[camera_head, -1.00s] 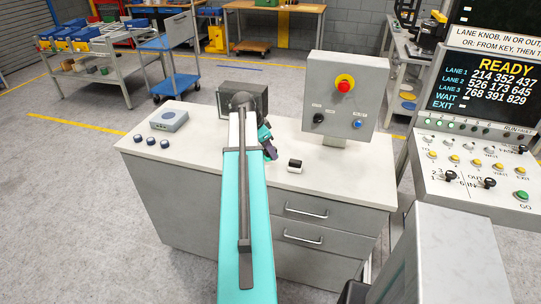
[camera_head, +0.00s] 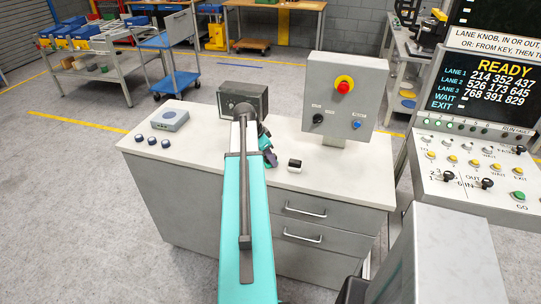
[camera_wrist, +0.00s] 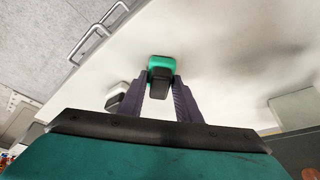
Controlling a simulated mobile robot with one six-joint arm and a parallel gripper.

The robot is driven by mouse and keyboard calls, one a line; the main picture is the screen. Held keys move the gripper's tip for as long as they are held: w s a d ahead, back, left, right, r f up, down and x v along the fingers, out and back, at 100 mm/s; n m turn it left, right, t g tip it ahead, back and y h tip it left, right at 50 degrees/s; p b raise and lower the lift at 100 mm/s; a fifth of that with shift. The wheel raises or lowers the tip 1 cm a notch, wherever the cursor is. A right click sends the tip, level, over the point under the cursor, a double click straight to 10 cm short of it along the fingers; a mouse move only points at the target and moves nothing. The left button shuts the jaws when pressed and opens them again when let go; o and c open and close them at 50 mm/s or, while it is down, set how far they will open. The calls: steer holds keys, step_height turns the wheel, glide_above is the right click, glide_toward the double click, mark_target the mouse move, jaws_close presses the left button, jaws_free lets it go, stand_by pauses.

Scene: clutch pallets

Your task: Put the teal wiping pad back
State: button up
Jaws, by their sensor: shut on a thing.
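My gripper (camera_wrist: 161,92) is shut on the teal wiping pad (camera_wrist: 160,61), gripping its dark handle between the two fingers in the wrist view. The pad's teal part shows beyond the fingertips, over the pale worktop. In the head view my gripper (camera_head: 270,158) is low over the worktop (camera_head: 215,150), just left of a small white block with a black top (camera_head: 295,165). My arm hides much of this area, and the pad is hard to make out there. I cannot tell whether the pad touches the worktop.
A dark grey box (camera_head: 243,98) stands behind my wrist. A control box with a red button (camera_head: 343,86) stands at the back right. A grey-blue device (camera_head: 169,121) and three dark round pieces (camera_head: 152,140) lie at the left. The worktop between them and my arm is clear.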

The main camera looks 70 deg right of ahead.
steer(key=o, duration=0.9)
steer(key=shift+r, duration=0.15)
steer(key=shift+b+v, duration=1.6)
steer(key=shift+v, duration=4.3)
